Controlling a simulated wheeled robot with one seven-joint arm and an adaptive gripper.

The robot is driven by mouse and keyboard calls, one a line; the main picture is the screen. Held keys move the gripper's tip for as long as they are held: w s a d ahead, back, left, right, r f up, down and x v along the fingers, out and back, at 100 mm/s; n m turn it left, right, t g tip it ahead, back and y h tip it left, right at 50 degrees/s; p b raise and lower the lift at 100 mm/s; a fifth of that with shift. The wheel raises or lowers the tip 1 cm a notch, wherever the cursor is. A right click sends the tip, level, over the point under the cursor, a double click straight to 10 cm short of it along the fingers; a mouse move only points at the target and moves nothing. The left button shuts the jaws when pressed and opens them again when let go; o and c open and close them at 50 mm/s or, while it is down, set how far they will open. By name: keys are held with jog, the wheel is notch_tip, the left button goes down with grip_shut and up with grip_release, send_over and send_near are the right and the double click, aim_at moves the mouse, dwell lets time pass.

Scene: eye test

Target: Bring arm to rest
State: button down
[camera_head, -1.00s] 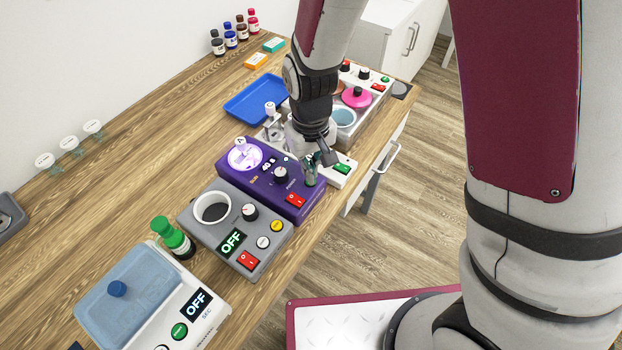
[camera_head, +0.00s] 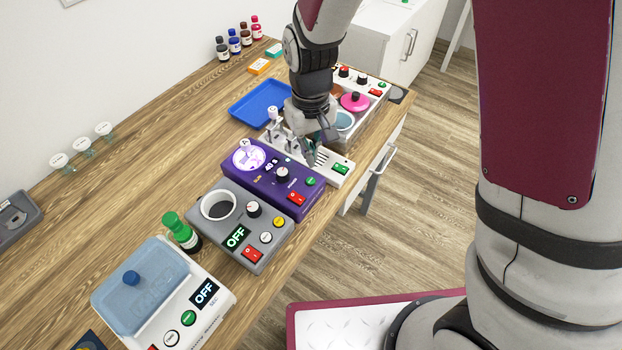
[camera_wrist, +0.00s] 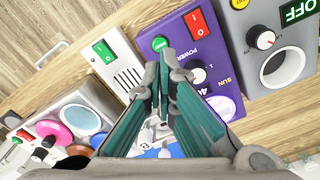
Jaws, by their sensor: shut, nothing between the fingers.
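My gripper (camera_head: 309,160) hangs from the arm, fingers downward, over the white device (camera_head: 343,181) with a green switch and near the far edge of the purple device (camera_head: 247,190). In the wrist view my gripper (camera_wrist: 162,75) shows two teal fingers with grey tips close together and nothing between them. I cannot tell how high the tips are above the devices.
A grey device with a cup (camera_head: 252,262), a lidded blue box device (camera_head: 215,320) and a green-capped bottle (camera_head: 180,231) stand nearer on the wooden table (camera_head: 120,190). A blue tray (camera_head: 238,112) and a device with a pink lid (camera_head: 376,98) lie beyond.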

dwell(0.4)
jog(key=s+d+r+m+t, duration=0.1)
jog(key=d+r, duration=0.4)
jog(key=r, duration=0.5)
jog(key=s+d+r+m+t+b, duration=0.1)
jog(key=s+d+r+m+t, duration=0.2)
jog(key=s+d+r, duration=0.8)
jog(key=s+r+t, duration=0.1)
jog(key=s+r, duration=0.2)
jog(key=shift+s+r+t, duration=0.25)
jog(key=shift+s+t, duration=0.05)
jog(key=shift+s, duration=0.1)
dwell(4.8)
